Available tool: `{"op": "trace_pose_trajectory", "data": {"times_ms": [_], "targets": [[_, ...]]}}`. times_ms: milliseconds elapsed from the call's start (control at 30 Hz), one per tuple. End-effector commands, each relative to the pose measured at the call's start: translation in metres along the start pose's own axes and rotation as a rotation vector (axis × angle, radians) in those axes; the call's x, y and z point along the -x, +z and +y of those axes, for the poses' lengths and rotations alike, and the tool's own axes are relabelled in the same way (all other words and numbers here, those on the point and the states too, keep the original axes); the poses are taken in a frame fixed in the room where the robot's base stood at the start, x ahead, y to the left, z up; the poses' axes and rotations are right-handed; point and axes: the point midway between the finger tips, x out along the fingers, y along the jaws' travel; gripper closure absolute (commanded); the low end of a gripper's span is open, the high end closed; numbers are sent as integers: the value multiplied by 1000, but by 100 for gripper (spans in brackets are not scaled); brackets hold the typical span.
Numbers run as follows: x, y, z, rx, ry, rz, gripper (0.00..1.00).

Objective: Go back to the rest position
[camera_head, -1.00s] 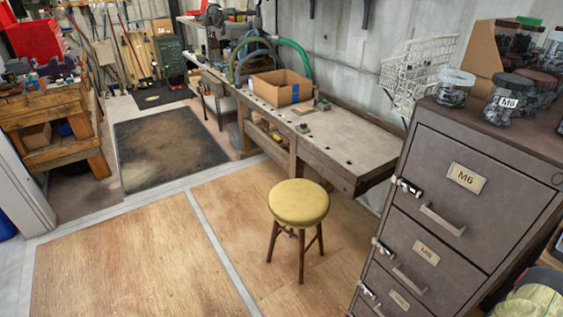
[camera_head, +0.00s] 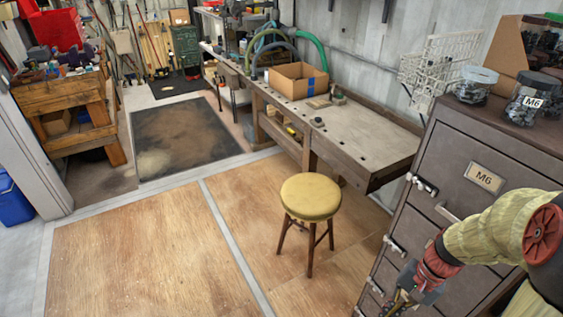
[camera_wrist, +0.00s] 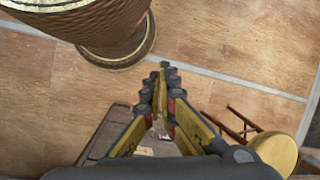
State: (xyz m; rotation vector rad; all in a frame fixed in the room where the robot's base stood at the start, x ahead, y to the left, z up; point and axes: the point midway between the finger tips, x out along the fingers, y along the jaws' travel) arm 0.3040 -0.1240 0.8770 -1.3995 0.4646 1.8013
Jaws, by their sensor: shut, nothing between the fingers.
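My arm comes in at the lower right of the head view, in front of the grey filing cabinet (camera_head: 462,150). My gripper (camera_head: 393,303) points down at the bottom edge there and is partly cut off. In the wrist view my gripper (camera_wrist: 164,72) has its two yellow and black fingers meeting at the tips, with nothing held. The fingertips stand over the tiled wooden floor (camera_wrist: 230,60).
A yellow-topped stool (camera_head: 310,197) stands left of the cabinet; it also shows in the wrist view (camera_wrist: 275,150). A workbench (camera_head: 365,145) with a cardboard box (camera_head: 297,82) lines the wall. Jars (camera_head: 525,103) sit on the cabinet. The floor at left is clear.

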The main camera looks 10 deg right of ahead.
Motion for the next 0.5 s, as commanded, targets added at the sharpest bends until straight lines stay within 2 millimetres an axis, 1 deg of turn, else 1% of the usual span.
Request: {"op": "trace_pose_trajectory", "data": {"times_ms": [33,100,367,500], "targets": [[14,8,-6,71,33,49,100],[30,18,-11,160,77,112,100],[88,58,-38,476,191,356,100],[116,88,-57,629,202,488,100]]}}
